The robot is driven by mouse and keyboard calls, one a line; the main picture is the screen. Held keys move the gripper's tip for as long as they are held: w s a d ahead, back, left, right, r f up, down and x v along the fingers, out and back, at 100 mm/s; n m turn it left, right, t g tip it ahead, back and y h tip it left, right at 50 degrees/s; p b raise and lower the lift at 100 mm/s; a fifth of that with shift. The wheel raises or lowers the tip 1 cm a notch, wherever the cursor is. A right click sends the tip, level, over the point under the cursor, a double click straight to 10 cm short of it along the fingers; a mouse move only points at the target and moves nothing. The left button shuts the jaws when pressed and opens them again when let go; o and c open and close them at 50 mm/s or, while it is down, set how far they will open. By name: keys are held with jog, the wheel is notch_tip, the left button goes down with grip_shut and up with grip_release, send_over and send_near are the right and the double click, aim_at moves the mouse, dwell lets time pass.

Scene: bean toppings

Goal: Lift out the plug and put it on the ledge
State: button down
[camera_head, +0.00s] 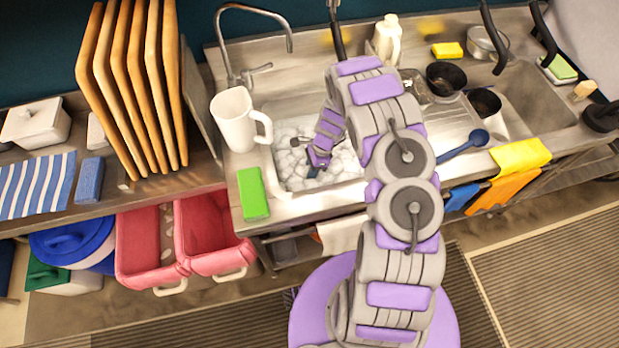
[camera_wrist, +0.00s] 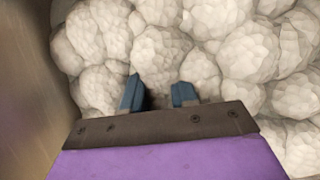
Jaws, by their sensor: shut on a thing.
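The sink basin (camera_head: 278,128) is filled with white lumpy suds (camera_head: 345,160), which also fill the wrist view (camera_wrist: 240,50). My gripper (camera_head: 314,172) reaches down into the suds near the front of the basin. In the wrist view its two blue fingertips (camera_wrist: 158,92) stand apart with their ends down among the lumps. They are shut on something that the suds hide. No plug can be made out. The steel ledge (camera_head: 300,208) runs along the front of the basin.
A white pitcher (camera_head: 232,118) stands left of the basin, and a green sponge (camera_head: 252,194) lies on the ledge at its front left. A tap (camera_head: 240,50) rises behind. A blue ladle (camera_head: 470,143) and a yellow cloth (camera_head: 520,156) lie to the right.

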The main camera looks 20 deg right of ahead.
jog(key=shift+r, duration=0.45)
notch_tip(320, 180, up, 10)
jog(key=shift+r+p, duration=0.1)
jog(key=shift+p, duration=0.85)
notch_tip(320, 180, up, 7)
jog(key=p, duration=0.3)
jog(key=shift+d, duration=0.1)
notch_tip(320, 180, up, 9)
jog(key=p, duration=0.5)
jog(key=shift+p, duration=0.3)
